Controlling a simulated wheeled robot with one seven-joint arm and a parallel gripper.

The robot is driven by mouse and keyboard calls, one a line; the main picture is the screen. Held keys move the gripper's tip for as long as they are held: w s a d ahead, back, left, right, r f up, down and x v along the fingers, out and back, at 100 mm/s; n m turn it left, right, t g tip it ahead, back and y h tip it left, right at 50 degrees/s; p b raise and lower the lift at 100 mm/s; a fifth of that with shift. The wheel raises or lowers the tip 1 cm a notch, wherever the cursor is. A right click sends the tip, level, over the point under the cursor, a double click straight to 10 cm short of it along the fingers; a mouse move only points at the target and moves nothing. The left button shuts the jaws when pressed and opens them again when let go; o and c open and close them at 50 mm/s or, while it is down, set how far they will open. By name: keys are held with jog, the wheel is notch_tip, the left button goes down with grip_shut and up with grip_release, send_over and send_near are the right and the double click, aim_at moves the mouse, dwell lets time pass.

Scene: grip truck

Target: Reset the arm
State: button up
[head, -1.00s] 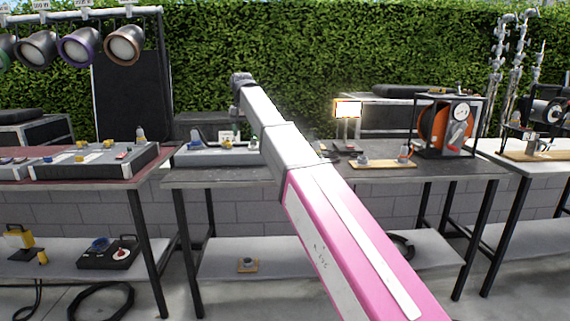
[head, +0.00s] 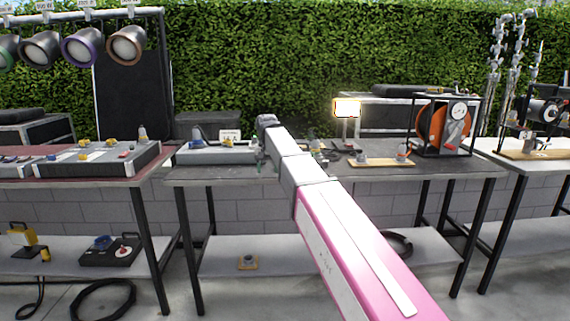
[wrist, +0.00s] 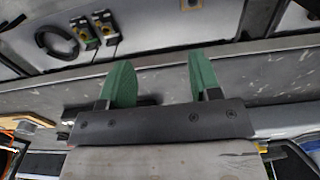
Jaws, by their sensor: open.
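My gripper (wrist: 161,82) shows in the wrist view with its two green fingers spread apart and nothing between them. In the head view my pink and grey arm reaches forward from the lower right over the middle table (head: 340,170). The gripper end is small there, near the wrist at the table's back left part, and mostly unclear.
A grey box with switches (head: 215,154) stands on the middle table, left of my arm. To the right are a wooden board with fittings (head: 380,162), a lit panel (head: 346,108) and an orange reel (head: 432,128). Lamps (head: 40,48) hang at upper left.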

jog(key=s+d+f, duration=0.5)
jog(key=d+f, duration=0.2)
jog(key=f, duration=0.3)
jog(key=s+d+f, duration=0.4)
jog(key=d+f, duration=0.4)
jog(key=f, duration=0.2)
jog(key=s+d+f, duration=1)
jog(key=s+f, duration=0.4)
jog(key=s, duration=0.1)
jog(key=shift+d+f+m, duration=0.15)
jog(key=shift+d+m, duration=0.15)
jog(key=shift+d, duration=0.1)
